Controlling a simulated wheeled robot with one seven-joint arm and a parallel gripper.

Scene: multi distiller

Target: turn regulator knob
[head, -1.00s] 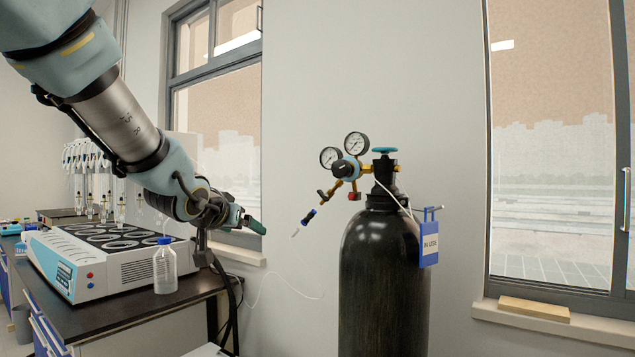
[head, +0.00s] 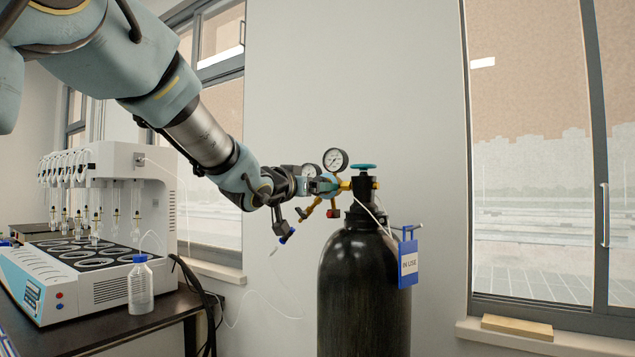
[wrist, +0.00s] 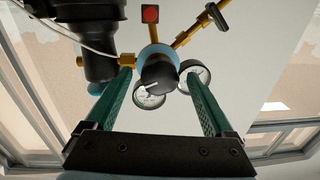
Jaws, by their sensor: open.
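The regulator knob (wrist: 158,74) is a round black knob with a white mark, on a blue-rimmed regulator body between two gauges. My gripper (wrist: 163,85) is open in the wrist view, its green fingers one on each side of the knob, with visible space between them and the knob. In the head view my gripper (head: 326,185) is at the regulator and hides the knob. A gauge (head: 335,161) shows above it. The regulator is fixed to a black gas cylinder (head: 365,285) with a teal top valve (head: 362,167).
A blue "IN USE" tag (head: 408,262) hangs at the cylinder's right. A distiller (head: 110,220) and a clear bottle (head: 140,285) stand on the bench at left. The wall behind is bare.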

